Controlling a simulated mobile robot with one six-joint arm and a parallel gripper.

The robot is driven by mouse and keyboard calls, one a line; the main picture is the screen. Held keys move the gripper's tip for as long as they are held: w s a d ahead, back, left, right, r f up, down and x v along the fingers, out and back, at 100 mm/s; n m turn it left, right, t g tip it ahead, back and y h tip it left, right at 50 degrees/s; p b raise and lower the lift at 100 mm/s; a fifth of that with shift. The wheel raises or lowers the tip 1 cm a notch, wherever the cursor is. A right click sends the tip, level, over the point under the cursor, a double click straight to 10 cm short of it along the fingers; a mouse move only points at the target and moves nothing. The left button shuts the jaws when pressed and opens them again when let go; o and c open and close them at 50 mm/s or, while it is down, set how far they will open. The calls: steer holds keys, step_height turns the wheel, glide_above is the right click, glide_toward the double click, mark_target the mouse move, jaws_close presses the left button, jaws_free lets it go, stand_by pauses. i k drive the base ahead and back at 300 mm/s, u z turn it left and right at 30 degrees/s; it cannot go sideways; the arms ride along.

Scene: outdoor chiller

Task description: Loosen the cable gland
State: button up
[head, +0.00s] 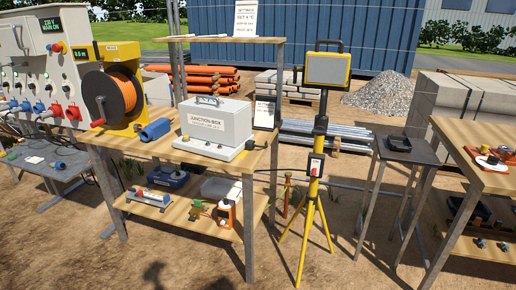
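A grey-white junction box (216,122) with a carry handle on its lid stands on the wooden top of the workbench (170,150). A pale base plate (207,148) lies under its front. A small dark part (249,145) sits at the box's lower right corner; it is too small to tell whether it is the cable gland. No cable gland can be made out for certain. My gripper is not in view.
An orange cable reel (118,93) and a blue connector (155,130) share the bench top. A yellow tripod work light (316,150) stands right of the bench. A small dark-topped table (408,152) stands further right. Bare ground lies in front.

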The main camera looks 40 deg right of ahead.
mark_target(249, 144)
steer(key=k, duration=1.25)
steer(key=z, duration=0.3)
steer(key=i, duration=1.9)
steer(key=u, duration=0.3)
